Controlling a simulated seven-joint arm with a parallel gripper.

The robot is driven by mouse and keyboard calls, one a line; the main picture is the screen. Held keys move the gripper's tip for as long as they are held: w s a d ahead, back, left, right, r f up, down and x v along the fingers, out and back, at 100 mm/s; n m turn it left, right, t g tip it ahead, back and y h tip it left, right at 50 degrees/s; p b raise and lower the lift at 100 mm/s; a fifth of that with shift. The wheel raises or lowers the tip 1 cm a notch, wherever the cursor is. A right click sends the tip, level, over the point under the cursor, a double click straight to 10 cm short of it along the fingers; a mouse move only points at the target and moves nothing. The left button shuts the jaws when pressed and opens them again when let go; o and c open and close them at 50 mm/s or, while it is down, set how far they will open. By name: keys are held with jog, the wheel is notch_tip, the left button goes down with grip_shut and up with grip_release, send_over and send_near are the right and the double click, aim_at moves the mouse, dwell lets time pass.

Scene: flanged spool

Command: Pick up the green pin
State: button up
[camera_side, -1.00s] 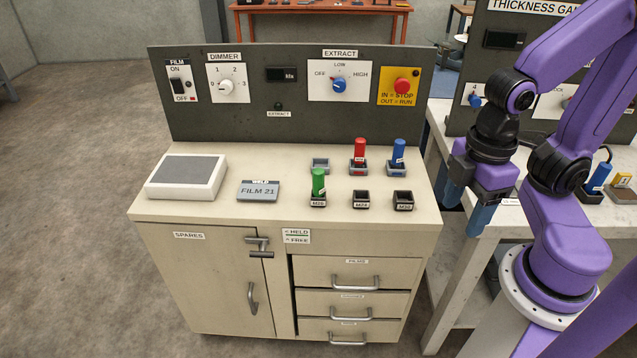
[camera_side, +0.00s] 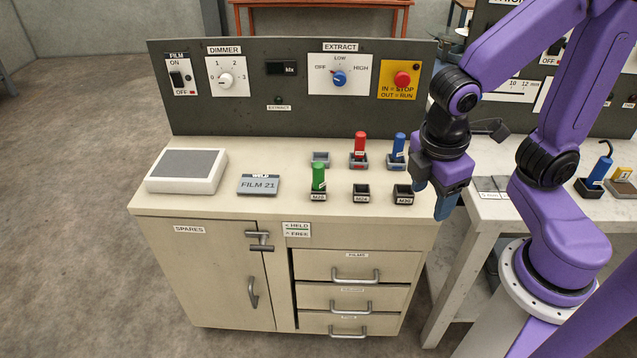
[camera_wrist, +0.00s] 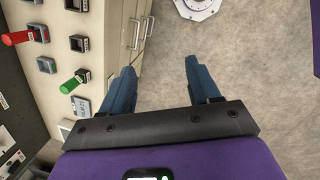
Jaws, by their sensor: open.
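The green pin (camera_side: 318,177) stands upright in a dark socket marked M20 (camera_side: 318,195) on the front row of the bench top. It also shows in the wrist view (camera_wrist: 72,84), at the left. My gripper (camera_side: 433,200) hangs off the bench's right edge, to the right of the pin and well apart from it. In the wrist view its two blue fingers (camera_wrist: 158,85) are spread with only floor between them, so it is open and empty.
A red pin (camera_side: 360,146) and a blue pin (camera_side: 398,146) stand in back-row sockets near the green pin. Empty sockets (camera_side: 361,193) sit to its right. A scale-like pad (camera_side: 187,171) and a FILM 21 plate (camera_side: 258,185) lie left. A control panel (camera_side: 300,90) rises behind.

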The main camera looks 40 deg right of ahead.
jog(key=w+a+f+n+h, duration=0.25)
jog(key=w+a+h, duration=0.2)
jog(key=w, duration=0.55)
jog(key=n+t+h, duration=0.6)
jog(key=h, duration=0.4)
send_near(316, 169)
jog(key=x, duration=0.6)
jog(key=shift+s+d+f, duration=0.15)
jog(key=shift+s+f, duration=0.05)
jog(key=shift+f, duration=0.15)
jog(key=shift+w+r+x, duration=0.15)
jog(key=shift+x, duration=1.2)
jog(key=shift+w+r+x, duration=0.1)
jog(key=shift+x, duration=1.25)
grip_shut()
